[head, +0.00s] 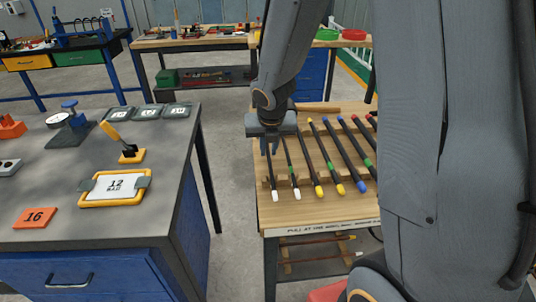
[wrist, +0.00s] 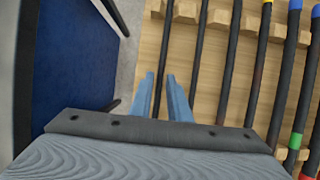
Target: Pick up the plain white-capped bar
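The plain white-capped bar (head: 272,178) is the leftmost in a row of dark bars on the wooden bench. Its white cap points toward the bench's front edge. Beside it on the right lies another white-capped bar (head: 291,170) with a green band. My gripper (head: 269,147) is over the plain bar's far part, pointing down. In the wrist view, its two blue fingers (wrist: 162,92) are open, one on each side of the plain bar (wrist: 163,55), with gaps showing. I cannot tell how far down they reach. The bar's white cap is out of the wrist view.
Yellow-capped bars (head: 328,152) and a blue-capped bar (head: 352,159) lie further right across notched wooden supports (wrist: 187,12). A grey-topped bench (head: 60,170) with a clipboard (head: 114,187) stands to the left, with a floor gap between.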

